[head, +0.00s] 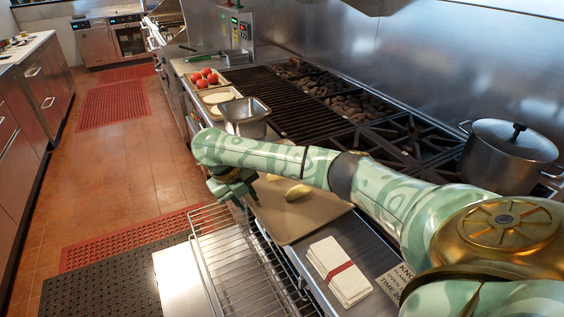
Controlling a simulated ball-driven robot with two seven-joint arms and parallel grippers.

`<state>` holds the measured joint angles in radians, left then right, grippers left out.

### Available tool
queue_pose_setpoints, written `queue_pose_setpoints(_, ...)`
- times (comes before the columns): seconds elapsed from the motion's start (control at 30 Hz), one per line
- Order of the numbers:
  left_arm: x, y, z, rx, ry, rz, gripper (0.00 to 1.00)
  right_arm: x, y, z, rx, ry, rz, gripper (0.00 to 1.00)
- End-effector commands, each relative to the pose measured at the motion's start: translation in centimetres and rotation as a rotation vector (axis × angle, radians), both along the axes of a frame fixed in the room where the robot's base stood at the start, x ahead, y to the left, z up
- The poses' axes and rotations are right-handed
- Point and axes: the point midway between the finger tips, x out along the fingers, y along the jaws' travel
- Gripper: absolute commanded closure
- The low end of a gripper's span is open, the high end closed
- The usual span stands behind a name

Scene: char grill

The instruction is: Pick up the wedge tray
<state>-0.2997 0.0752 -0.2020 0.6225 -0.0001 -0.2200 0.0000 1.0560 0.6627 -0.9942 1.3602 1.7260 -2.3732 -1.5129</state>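The wedge tray (315,213) is a flat tan tray on the counter ledge in front of the grill. A few pale yellow wedges (297,192) lie on it, and my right arm hides part of its far side. My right gripper (240,195) points down beside the tray's left edge, above the rack's far end. Its fingers are dark and small, so I cannot tell whether they are open or whether they touch the tray. My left gripper is not in view.
A wire rack (235,255) juts out at the tray's near left. A folded towel with a red band (340,272) lies nearer. A metal pan (245,115) and a tray of tomatoes (204,78) stand beyond.

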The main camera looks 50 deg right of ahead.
Motion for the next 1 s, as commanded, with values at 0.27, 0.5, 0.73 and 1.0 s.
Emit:
queue_pose_setpoints(0.27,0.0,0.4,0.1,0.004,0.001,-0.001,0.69,0.0,0.0,0.2,0.001,-0.004,0.0,0.96)
queue_pose_setpoints(0.5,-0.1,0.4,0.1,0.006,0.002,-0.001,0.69,0.1,0.0,0.3,-0.001,-0.005,0.001,1.0)
queue_pose_setpoints(0.73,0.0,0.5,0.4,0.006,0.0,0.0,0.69,0.1,0.0,0.6,-0.001,-0.005,0.001,1.0)
queue_pose_setpoints(1.0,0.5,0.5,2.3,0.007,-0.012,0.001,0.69,0.1,0.0,3.4,0.0,-0.007,-0.001,1.0)
